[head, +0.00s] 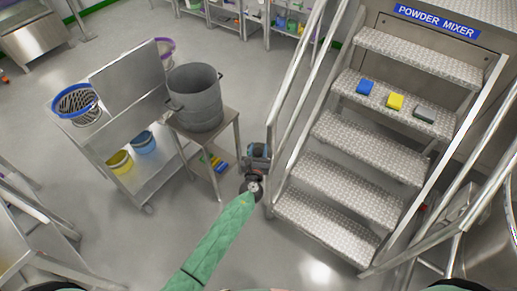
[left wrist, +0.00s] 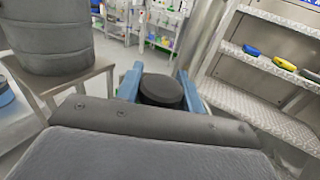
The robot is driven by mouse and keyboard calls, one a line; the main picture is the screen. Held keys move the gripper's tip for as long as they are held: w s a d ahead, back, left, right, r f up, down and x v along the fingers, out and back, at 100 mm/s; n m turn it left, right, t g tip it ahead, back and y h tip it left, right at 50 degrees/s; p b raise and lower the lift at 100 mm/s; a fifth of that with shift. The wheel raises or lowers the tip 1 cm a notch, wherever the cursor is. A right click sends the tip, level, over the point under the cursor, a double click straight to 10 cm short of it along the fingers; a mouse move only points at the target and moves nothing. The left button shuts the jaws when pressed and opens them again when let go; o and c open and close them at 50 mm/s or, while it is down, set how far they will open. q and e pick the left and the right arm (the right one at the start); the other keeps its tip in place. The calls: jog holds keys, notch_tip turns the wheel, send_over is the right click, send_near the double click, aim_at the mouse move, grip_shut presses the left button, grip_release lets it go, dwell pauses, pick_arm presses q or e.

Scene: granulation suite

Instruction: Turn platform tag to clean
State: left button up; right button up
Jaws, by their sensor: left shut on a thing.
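My left gripper (head: 258,152) is beside the lower left rail of the stepped platform (head: 330,180), at the end of my green-sleeved arm. In the left wrist view its two blue fingers (left wrist: 159,88) are shut on a dark round piece (left wrist: 162,92), which sits between them. No clean lettering or tag face can be read in either view, so I cannot tell which side of the platform tag shows. The gripper hides most of what it holds in the head view. My right gripper is not in view.
A grey bucket (head: 195,98) stands on a small steel table close left of the gripper. A steel cart (head: 150,185) with blue and yellow pails is further left. Blue, yellow and grey blocks (head: 395,101) lie on an upper step. The floor in front is clear.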

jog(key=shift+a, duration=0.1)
pick_arm(q)
jog(key=o, duration=1)
jog(key=shift+s, duration=0.25)
jog(key=s+b, duration=0.1)
jog(key=s, duration=0.3)
jog(key=s+a+b, duration=0.1)
jog(key=s, duration=0.2)
jog(key=shift+s+b, duration=0.1)
jog(key=shift+b, duration=0.25)
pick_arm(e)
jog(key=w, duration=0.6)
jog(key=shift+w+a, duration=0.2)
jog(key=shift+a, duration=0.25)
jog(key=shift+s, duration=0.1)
